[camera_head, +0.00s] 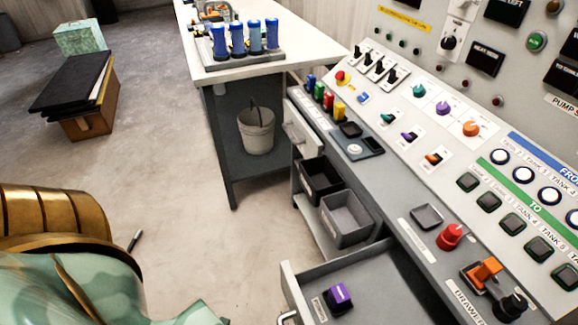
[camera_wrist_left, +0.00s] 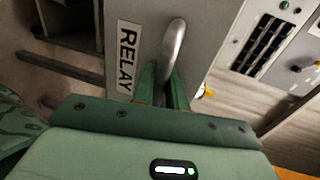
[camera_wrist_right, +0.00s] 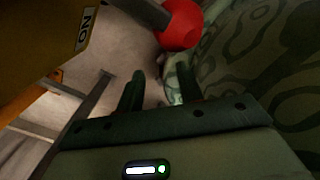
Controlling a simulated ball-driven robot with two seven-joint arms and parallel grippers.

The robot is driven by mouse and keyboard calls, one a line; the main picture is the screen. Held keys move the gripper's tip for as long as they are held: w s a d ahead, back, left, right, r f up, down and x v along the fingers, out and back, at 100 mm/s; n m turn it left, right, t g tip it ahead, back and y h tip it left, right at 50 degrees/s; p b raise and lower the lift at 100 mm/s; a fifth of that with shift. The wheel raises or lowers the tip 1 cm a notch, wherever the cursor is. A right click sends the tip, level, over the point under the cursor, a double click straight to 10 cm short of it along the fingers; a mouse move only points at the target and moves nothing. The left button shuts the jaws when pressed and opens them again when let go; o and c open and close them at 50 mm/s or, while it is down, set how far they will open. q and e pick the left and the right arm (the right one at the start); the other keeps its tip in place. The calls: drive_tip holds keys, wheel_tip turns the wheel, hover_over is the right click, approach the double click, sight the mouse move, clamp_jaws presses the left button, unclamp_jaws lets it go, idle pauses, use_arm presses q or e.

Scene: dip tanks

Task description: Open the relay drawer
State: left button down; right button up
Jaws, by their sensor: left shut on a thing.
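The relay drawer (camera_head: 292,296) stands pulled out at the bottom of the head view, below the control panel. A purple block (camera_head: 338,297) with a label beside it sits inside. In the left wrist view its front bears a RELAY label (camera_wrist_left: 126,56) beside a curved metal handle (camera_wrist_left: 174,45). My left gripper (camera_wrist_left: 164,86) is shut on that handle, one finger on each side. In the head view its fingers are out of frame. My right gripper (camera_wrist_right: 160,85) shows only in the right wrist view, with its fingers apart and nothing between them.
A red ball-shaped knob (camera_wrist_right: 180,24) is close beyond my right gripper. Another drawer front (camera_head: 298,128) and two bins, one black (camera_head: 320,178) and one grey (camera_head: 348,218), are under the panel. A workbench (camera_head: 213,125) stands behind. The floor (camera_head: 175,150) at left centre is clear.

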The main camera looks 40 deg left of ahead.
use_arm(q)
drive_tip(key=c, duration=1.5)
unclamp_jaws()
drive_tip(key=p+v, duration=0.2)
drive_tip(key=v, duration=1.4)
drive_tip(key=shift+s+a, duration=0.15)
drive_tip(key=shift+s, duration=0.05)
drive_tip(key=shift+f, duration=0.1)
